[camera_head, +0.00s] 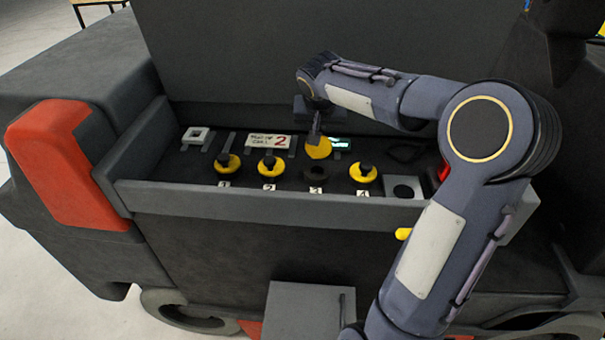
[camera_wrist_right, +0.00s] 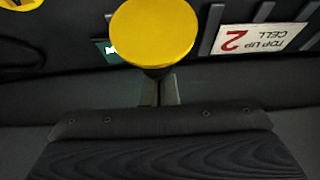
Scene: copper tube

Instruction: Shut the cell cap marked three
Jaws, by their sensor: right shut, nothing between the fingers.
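Cell three has an open dark filler neck (camera_head: 315,173) above a small "3" label (camera_head: 315,190). Its yellow cap (camera_head: 319,149) stands raised behind the neck, and shows as a large yellow disc (camera_wrist_right: 153,31) in the right wrist view. My right gripper (camera_head: 315,136) is shut and empty, pointing down at the raised cap's top edge. In the right wrist view its fingers (camera_wrist_right: 160,88) end at the disc's edge, with their tips partly hidden. I cannot tell whether they touch it. My left gripper is not in view.
Yellow caps marked one (camera_head: 228,163), two (camera_head: 269,166) and four (camera_head: 363,173) are down. A "TOP UP CELL 2" card (camera_head: 268,142) and a small green display (camera_head: 339,143) lie behind. The grey tray's front wall (camera_head: 260,202) and the tall dark panel (camera_head: 250,60) bound the space.

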